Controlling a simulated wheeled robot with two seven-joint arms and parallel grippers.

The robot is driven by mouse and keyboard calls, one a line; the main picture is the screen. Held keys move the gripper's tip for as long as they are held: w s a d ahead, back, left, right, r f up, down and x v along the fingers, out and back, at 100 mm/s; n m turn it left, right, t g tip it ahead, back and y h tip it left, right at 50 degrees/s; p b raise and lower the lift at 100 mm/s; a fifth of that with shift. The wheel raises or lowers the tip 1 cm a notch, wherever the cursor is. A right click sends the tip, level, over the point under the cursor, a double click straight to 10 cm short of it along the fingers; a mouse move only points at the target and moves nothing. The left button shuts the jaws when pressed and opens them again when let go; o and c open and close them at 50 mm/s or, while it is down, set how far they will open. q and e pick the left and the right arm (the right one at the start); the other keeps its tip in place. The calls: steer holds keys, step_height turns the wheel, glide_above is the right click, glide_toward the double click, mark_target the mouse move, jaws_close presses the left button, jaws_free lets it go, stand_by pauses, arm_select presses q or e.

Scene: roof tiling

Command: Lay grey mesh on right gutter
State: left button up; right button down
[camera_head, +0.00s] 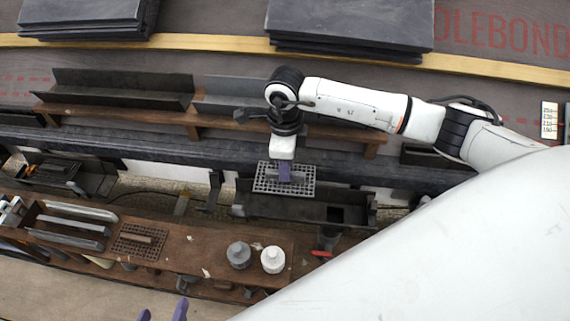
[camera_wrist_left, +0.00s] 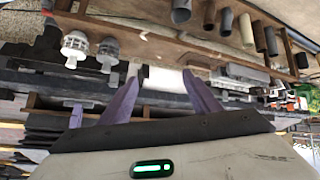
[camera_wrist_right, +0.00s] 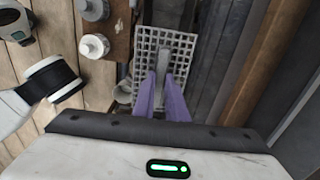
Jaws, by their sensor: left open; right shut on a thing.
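The grey mesh (camera_head: 265,185) is a light rectangular grid with a raised bar in its middle. My right gripper (camera_head: 285,173) is shut on that bar, and the right wrist view shows the mesh (camera_wrist_right: 145,42) beyond the purple fingers (camera_wrist_right: 163,80). In the head view the mesh overlaps the upper left part of the right gutter (camera_head: 300,207), a dark trough with a square opening toward its right end. I cannot tell whether they touch. My left gripper (camera_head: 163,311) is open and empty at the bottom edge; its spread fingers show in the left wrist view (camera_wrist_left: 161,77).
A brown bench (camera_head: 205,262) in front holds a brown mesh (camera_head: 138,241), grey bars (camera_head: 68,228), a grey fitting (camera_head: 238,255) and a white fitting (camera_head: 272,260). Another dark gutter (camera_head: 85,182) is at left. Angled dark pieces (camera_head: 125,88) and slate stacks (camera_head: 350,25) lie behind.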

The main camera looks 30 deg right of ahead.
steer(key=shift+f+b, duration=1.75)
steer(key=shift+f, duration=0.55)
step_height(320, 180, down, 6)
steer(key=b, duration=0.4)
steer(key=shift+f+b, duration=0.1)
steer(key=shift+b, duration=0.2)
arm_select(q)
steer(key=d, duration=0.1)
steer(key=w+d+f+m+g+h, duration=0.1)
steer(key=d, duration=0.1)
steer(key=w+d+f+g, duration=0.1)
steer(key=shift+d+f+m+h, duration=0.2)
steer(key=shift+d+m+h, duration=0.15)
steer(key=shift+m+h, duration=0.05)
arm_select(e)
steer(key=shift+f, duration=0.1)
arm_select(q)
steer(key=shift+r, duration=0.1)
steer(key=shift+s, duration=0.1)
arm_select(e)
steer(key=c, duration=1.3)
jaws_free()
